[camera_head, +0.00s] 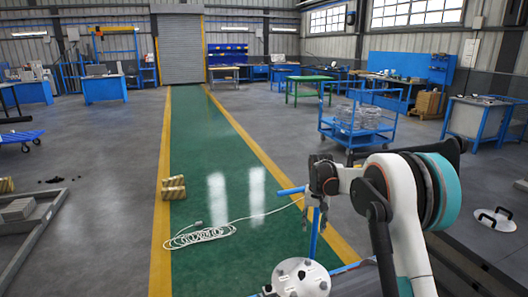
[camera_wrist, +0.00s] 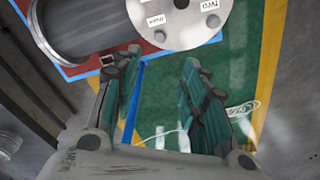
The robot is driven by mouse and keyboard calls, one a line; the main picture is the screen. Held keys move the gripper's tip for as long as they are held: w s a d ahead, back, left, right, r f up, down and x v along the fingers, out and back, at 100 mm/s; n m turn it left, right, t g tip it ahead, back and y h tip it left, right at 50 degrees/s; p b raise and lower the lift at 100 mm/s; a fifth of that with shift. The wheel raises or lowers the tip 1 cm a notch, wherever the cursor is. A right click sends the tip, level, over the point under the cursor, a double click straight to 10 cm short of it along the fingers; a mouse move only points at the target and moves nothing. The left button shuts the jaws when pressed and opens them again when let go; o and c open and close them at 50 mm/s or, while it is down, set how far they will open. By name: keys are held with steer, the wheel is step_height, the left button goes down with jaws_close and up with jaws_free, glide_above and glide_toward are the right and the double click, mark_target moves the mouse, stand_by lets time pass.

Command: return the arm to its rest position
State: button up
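My arm reaches in from the right in the head view, with my gripper (camera_head: 315,222) pointing down. In the wrist view my gripper (camera_wrist: 160,60) has its two fingers spread apart, with nothing between them. The flanged shell (camera_head: 302,278) shows at the bottom of the head view as a pale round flange with bolt holes. In the wrist view the shell (camera_wrist: 192,20) lies at the top with its dark cylindrical body to the left, on a red surface with a blue edge. The fingers appear apart from it.
A blue post (camera_head: 313,236) stands close by my gripper. A coiled white cable (camera_head: 202,236) and yellowish blocks (camera_head: 173,187) lie on the floor. A blue cart (camera_head: 350,133) stands behind my arm. The green walkway (camera_head: 205,140) is mostly clear.

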steer(key=s+r+n+t, duration=0.1)
steer(key=s+r+t, duration=0.2)
steer(key=s+r, duration=1.75)
steer(key=s+f+t, duration=0.1)
steer(key=s+f, duration=0.1)
steer(key=s, duration=1)
steer(key=s+f+n+t, duration=0.1)
steer(key=s+f+t, duration=0.1)
steer(key=s, duration=1)
steer(key=shift+s+f, duration=0.15)
steer(key=shift+f, duration=0.25)
